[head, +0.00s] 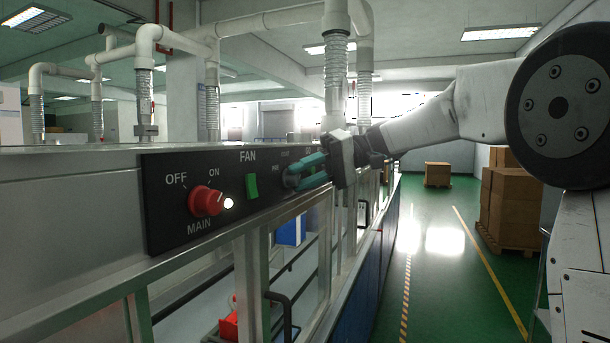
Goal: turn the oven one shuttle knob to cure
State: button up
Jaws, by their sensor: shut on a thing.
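A black control panel (165,212) runs along the front of the machine. My gripper (298,178), with teal fingers, is at the panel right of the green fan switch. It is shut on a small grey knob (288,181), mostly hidden by the fingers. Small white lettering shows around this knob, too small to read surely. The knob's pointer is hidden, so I cannot tell its setting.
A red MAIN knob (206,201) with OFF and ON marks and a lit white lamp (228,203) are on the panel's left. The green fan switch (252,186) is close to my fingers. A flexible duct (336,75) rises behind my gripper.

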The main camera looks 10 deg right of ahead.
jog(key=o, duration=1)
jog(key=v, duration=0.7)
jog(key=shift+d+r, duration=0.15)
jog(key=shift+d, duration=0.2)
jog(key=shift+w, duration=0.15)
